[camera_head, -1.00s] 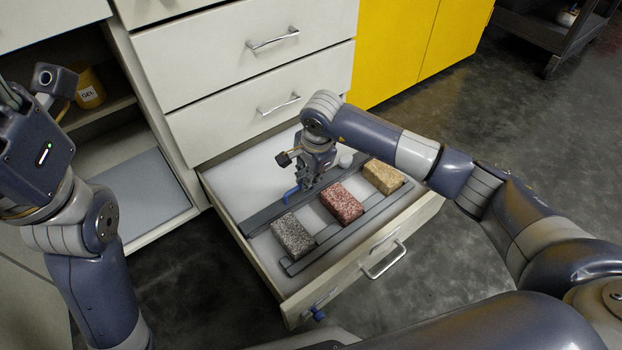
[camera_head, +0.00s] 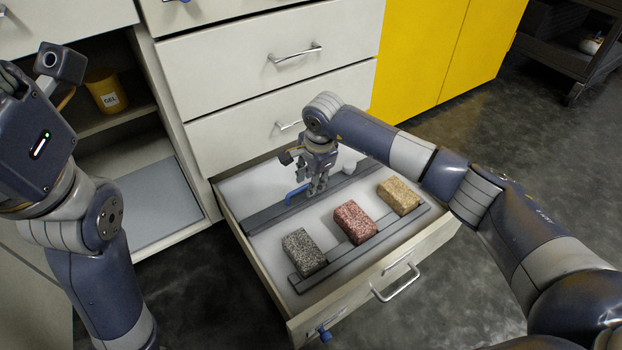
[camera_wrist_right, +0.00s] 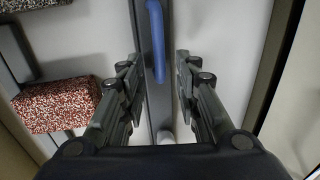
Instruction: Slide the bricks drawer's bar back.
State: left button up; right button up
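The bricks drawer (camera_head: 262,266) is pulled open. A dark grey bar (camera_head: 266,217) lies across it, with a blue handle (camera_head: 296,194); the handle also shows in the right wrist view (camera_wrist_right: 157,40). A grey brick (camera_head: 303,251), a red brick (camera_head: 355,222) and a yellow brick (camera_head: 399,196) stand in a row on the front side of the bar, with a gap between. My right gripper (camera_head: 315,190) is over the bar. In the right wrist view its fingers (camera_wrist_right: 157,75) are apart, either side of the bar and handle. My left gripper's fingers are out of view.
A second grey rail (camera_head: 350,255) runs by the bricks near the drawer front. The drawer front has a metal handle (camera_head: 397,285) and a blue knob (camera_head: 325,335). An open cabinet with a yellow GEL tub (camera_head: 106,92) is at left.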

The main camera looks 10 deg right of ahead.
jog(key=shift+r, duration=0.3)
notch_tip(320, 180, up, 11)
jog(key=s, duration=0.2)
jog(key=shift+d, duration=0.45)
jog(key=shift+s, duration=0.1)
